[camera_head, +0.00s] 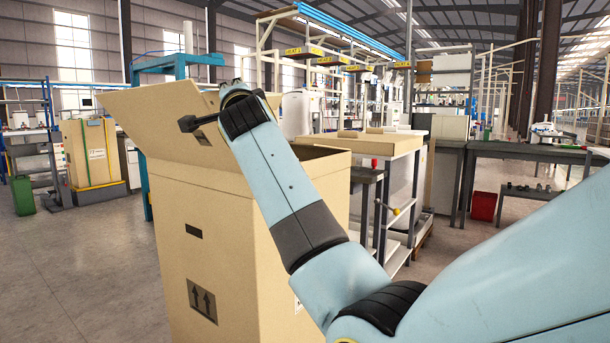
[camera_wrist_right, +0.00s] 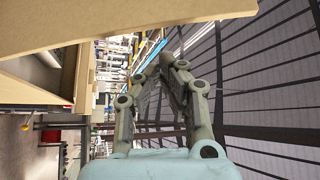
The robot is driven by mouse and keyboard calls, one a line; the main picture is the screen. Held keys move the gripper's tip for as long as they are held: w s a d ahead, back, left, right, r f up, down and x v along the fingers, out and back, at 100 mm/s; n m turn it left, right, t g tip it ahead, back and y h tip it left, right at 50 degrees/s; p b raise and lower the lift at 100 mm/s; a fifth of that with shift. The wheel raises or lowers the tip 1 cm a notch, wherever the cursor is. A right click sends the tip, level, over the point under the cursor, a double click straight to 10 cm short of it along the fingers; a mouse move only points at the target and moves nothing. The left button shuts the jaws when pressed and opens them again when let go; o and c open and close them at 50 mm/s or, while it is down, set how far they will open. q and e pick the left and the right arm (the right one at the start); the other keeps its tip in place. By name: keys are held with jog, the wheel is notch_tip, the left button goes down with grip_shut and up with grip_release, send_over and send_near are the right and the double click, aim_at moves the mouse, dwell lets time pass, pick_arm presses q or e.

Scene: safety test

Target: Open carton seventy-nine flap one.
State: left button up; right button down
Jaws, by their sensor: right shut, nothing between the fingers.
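The tall tan cardboard carton (camera_head: 235,225) stands upright in front of me in the head view, with an arrow mark and a dark slot on its side. A flap (camera_head: 150,112) on its left is raised and tilted outward; part of the opening shows at the right. My right arm reaches over the carton, its wrist in front of the flap. In the right wrist view, my right gripper (camera_wrist_right: 171,62) is shut and empty, below a tan cardboard panel (camera_wrist_right: 130,22). I cannot tell whether they touch. My left gripper is not in view.
Another carton (camera_head: 92,152) stands at the far left, near a green bin (camera_head: 22,195). A red bin (camera_head: 483,206) sits under a dark table. The grey floor at the left is clear.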

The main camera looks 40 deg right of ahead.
jog(key=shift+s+a+f+n+t+b, duration=0.15)
jog(key=shift+a+n+b, duration=0.1)
jog(key=shift+a+b, duration=0.1)
jog(key=shift+s+a+f+n+t+b, duration=0.1)
jog(key=shift+a+n+t+b, duration=0.05)
jog(key=shift+a+n+b, duration=0.15)
